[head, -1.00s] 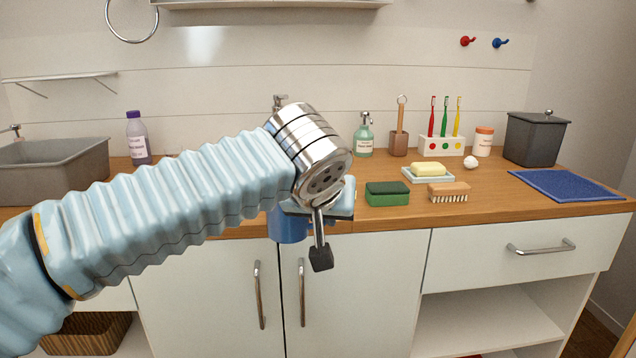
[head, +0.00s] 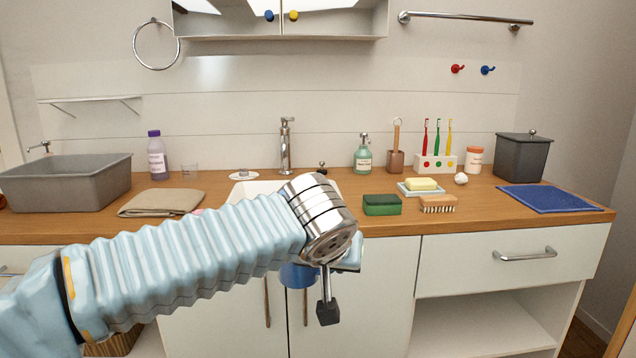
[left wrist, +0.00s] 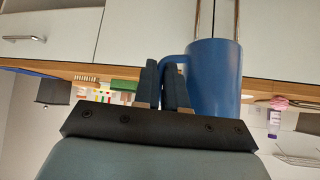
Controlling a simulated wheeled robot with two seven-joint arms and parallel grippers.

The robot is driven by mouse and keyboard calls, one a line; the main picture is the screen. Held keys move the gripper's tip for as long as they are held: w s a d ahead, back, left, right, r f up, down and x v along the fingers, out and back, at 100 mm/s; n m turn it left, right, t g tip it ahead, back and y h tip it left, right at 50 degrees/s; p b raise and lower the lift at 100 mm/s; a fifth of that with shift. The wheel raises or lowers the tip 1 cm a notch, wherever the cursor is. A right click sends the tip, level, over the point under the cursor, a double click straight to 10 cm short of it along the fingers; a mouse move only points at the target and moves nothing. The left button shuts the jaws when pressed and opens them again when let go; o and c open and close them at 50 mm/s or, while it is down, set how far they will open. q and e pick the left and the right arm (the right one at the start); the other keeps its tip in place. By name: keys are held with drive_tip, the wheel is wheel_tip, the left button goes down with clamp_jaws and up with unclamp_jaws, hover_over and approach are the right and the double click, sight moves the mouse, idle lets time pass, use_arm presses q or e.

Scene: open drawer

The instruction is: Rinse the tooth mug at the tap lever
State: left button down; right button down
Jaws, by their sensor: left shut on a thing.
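The tooth mug, a blue mug (left wrist: 214,80), hangs in front of the cabinet doors. It also shows in the head view (head: 298,275), below the counter edge and partly hidden by my left wrist. My left gripper (left wrist: 166,84) is shut on the mug's handle. The chrome tap (head: 287,145) stands behind the white basin (head: 262,187), up and behind the mug. A small dark-topped fitting (head: 321,167) is right of the tap; I cannot tell whether it is the lever. My right gripper is out of view.
A folded beige cloth (head: 160,202) and grey tub (head: 65,183) lie left of the basin. A green sponge (head: 382,205), brush (head: 438,204) and soap dish (head: 420,190) lie right of it. A soap bottle (head: 363,156) stands behind the sponge. The counter front edge lies behind my arm.

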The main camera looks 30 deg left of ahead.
use_arm(q)
drive_tip(key=w+f+m, duration=0.1)
drive_tip(key=w+f, duration=0.1)
drive_tip(key=f, duration=1)
drive_tip(key=w+d+f+m+h, duration=0.1)
drive_tip(key=w+f, duration=0.2)
drive_tip(key=f, duration=1)
drive_tip(key=w+f+m+h, duration=0.1)
drive_tip(key=w+f, duration=0.1)
drive_tip(key=f, duration=1)
drive_tip(key=shift+w+d+f, duration=0.15)
drive_tip(key=shift+w+d, duration=0.2)
